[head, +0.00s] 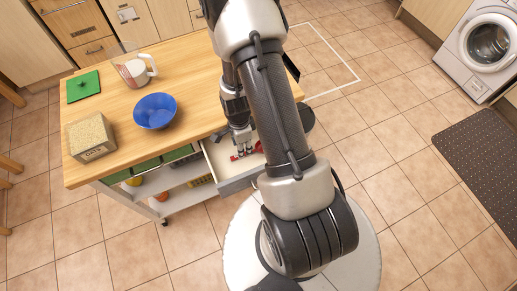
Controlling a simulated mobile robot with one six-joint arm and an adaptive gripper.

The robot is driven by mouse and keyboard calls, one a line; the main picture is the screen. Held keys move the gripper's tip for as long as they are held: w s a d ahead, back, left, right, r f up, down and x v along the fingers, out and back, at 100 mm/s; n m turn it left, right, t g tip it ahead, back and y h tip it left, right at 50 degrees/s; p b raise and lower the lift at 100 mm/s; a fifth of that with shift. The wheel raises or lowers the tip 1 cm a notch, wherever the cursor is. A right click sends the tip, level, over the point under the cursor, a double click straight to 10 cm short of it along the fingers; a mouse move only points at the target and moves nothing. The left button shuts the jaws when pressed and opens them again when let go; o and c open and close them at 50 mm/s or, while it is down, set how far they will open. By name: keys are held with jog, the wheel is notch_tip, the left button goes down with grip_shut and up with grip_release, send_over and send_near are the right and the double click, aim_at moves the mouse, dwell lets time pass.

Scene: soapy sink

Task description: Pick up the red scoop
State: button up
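A red object (236,157), which looks like the red scoop, lies in the open drawer (221,170) of the wooden-topped cart. It is small in the head view and partly covered by my gripper. My gripper (243,149) points down into the drawer, with its fingertips at or just above the red object. I cannot tell whether the fingers touch it, or whether they are open or shut. My arm hides the right part of the drawer.
Several items sit on the shelf below. A washing machine (487,45) and dark mat (485,155) stand right, with clear tiled floor between.

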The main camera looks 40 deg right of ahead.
notch_tip(320, 180, down, 5)
jog(key=shift+r+b, duration=0.15)
jog(key=shift+b, duration=0.75)
jog(key=shift+r, duration=0.1)
jog(key=shift+c, duration=0.6)
grip_shut()
